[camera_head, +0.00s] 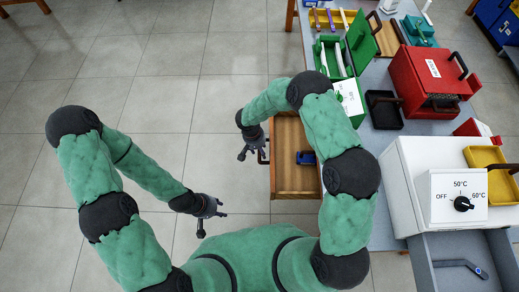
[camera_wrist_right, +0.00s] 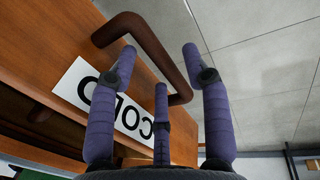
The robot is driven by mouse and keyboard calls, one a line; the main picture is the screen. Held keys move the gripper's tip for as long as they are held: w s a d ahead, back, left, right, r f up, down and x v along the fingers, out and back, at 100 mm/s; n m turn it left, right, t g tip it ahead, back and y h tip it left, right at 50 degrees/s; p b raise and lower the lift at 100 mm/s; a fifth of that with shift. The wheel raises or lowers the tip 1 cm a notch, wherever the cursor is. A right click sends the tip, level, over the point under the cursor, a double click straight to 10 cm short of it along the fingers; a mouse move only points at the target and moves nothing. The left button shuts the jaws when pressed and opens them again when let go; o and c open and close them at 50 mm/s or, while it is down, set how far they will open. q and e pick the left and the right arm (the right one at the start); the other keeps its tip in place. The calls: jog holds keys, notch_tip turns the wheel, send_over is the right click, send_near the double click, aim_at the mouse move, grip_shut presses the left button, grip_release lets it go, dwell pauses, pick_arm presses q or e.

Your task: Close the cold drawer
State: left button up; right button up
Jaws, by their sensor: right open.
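The wooden cold drawer (camera_head: 284,181) is pulled out from under the table in the head view, with a small blue item (camera_head: 306,157) inside. In the right wrist view its front (camera_wrist_right: 62,45) carries a white "COLD" label (camera_wrist_right: 78,88) and a brown bar handle (camera_wrist_right: 155,45). My right gripper (camera_head: 252,155) is at the drawer's outer front, its fingers spread near the handle; whether they touch it I cannot tell. It also shows in the wrist view (camera_wrist_right: 160,70), open with nothing held. My left gripper (camera_head: 212,222) is open and empty over the floor, left of the drawer.
The table (camera_head: 382,145) holds a red toolbox (camera_head: 425,75), a green box (camera_head: 335,55), a black tray (camera_head: 384,112) and a white heater with a temperature dial (camera_head: 461,203). A grey drawer (camera_head: 445,245) with a blue-marked tool stands open at lower right. The tiled floor at left is clear.

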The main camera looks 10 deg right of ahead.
grip_shut()
jog(key=shift+d, duration=0.1)
jog(key=b, duration=0.4)
send_near(298, 149)
jog(key=s+f, duration=0.2)
jog(key=f, duration=0.1)
jog(key=s+f, duration=0.1)
jog(key=f, duration=0.1)
jog(key=shift+d+f, duration=0.15)
jog(key=shift+d, duration=0.25)
grip_release()
jog(key=shift+w, duration=0.1)
